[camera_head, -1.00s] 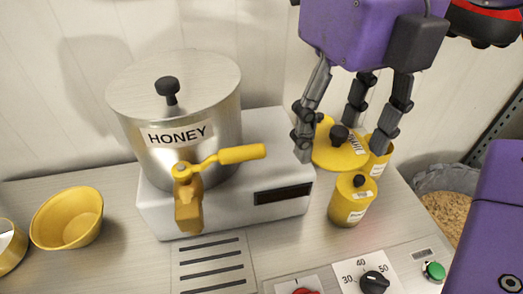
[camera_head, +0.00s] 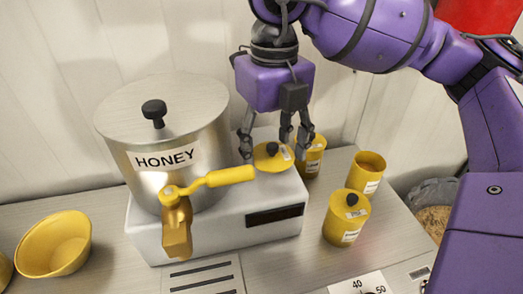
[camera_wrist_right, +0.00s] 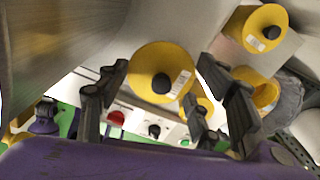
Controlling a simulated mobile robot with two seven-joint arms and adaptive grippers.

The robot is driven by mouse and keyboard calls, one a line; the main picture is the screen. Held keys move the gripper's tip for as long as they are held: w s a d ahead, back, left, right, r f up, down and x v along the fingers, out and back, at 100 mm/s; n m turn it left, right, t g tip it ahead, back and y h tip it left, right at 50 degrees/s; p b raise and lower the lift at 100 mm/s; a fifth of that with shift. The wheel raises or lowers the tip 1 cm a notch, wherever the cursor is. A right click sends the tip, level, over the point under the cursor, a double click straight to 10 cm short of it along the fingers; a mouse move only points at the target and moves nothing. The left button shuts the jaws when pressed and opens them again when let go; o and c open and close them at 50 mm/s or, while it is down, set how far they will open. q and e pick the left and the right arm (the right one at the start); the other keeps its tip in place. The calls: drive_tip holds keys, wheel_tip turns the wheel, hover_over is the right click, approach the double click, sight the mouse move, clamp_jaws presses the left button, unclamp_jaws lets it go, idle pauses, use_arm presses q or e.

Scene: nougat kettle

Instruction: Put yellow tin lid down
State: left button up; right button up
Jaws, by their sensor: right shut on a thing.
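The yellow tin lid (camera_head: 268,163) is a round disc with a black knob and a white label. My right gripper (camera_head: 275,145) is shut on it, with fingers around its rim. The lid is over the back right of the white kettle base; I cannot tell whether it touches. In the right wrist view the lid (camera_wrist_right: 150,62) shows between the fingers of the right gripper (camera_wrist_right: 165,95). An open yellow tin (camera_head: 370,163) stands on the table to the right.
The steel honey kettle (camera_head: 180,120) with its yellow tap handle (camera_head: 230,176) stands left of the lid on the white base (camera_head: 215,225). A lidded tin (camera_head: 340,225) is in front, and another tin (camera_head: 314,160) stands just behind the lid. A yellow bowl (camera_head: 55,245) is far left.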

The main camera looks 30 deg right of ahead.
sight(270, 161)
drive_tip(key=shift+w+f, duration=0.2)
drive_tip(key=shift+f, duration=1.65)
drive_tip(key=shift+f, duration=0.1)
drive_tip(key=shift+f, duration=0.15)
drive_tip(key=o, duration=0.9)
drive_tip(key=shift+r, duration=0.2)
wheel_tip(270, 161, up, 12)
drive_tip(key=shift+r+p, duration=0.1)
drive_tip(key=shift+p, duration=0.2)
